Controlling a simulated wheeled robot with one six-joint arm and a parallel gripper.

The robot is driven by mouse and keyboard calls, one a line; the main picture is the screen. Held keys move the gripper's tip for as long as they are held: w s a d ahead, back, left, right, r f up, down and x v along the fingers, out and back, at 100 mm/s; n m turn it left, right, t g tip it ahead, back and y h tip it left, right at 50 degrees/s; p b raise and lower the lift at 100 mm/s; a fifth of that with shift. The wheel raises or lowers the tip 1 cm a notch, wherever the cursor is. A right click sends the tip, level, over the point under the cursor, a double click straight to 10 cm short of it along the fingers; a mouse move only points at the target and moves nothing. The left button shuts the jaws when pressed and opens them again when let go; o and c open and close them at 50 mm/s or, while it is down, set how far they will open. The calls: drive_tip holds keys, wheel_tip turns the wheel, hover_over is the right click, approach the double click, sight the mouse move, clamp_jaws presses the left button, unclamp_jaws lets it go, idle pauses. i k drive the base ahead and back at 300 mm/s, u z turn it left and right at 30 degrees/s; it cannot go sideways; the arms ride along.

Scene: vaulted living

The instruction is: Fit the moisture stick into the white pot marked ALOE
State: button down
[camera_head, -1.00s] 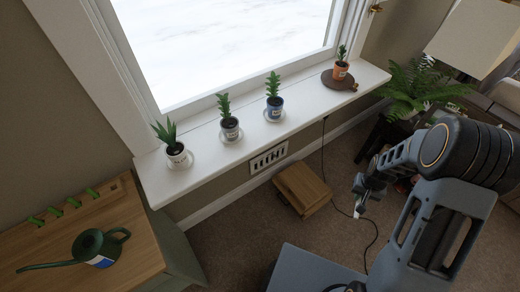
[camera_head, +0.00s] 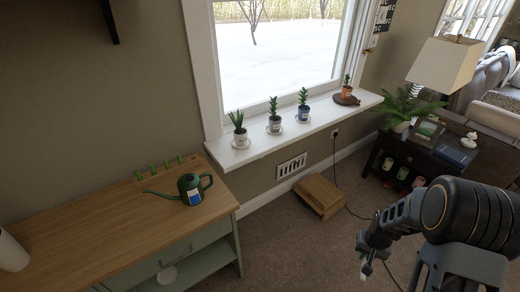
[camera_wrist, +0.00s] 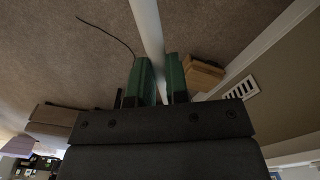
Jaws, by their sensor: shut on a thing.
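My gripper (camera_wrist: 160,82) shows in the wrist view with green fingers shut on a pale, slim stick (camera_wrist: 147,28), taken as the moisture stick. In the head view my gripper (camera_head: 367,262) hangs low at the right, over the carpet, well away from the sill. A small pale bit of the stick shows below it. A white pot (camera_head: 240,140) with a spiky plant stands at the left end of the windowsill on a saucer; its label is too small to read.
The sill (camera_head: 262,146) also bears a pale pot (camera_head: 275,125), a blue pot (camera_head: 303,114) and a terracotta pot (camera_head: 346,92). A green watering can (camera_head: 190,188) stands on the wooden cabinet (camera_head: 90,235). A brown box (camera_head: 320,195) lies on the carpet below the sill.

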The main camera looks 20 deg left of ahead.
sight(239, 133)
drive_tip(key=u, duration=1.15)
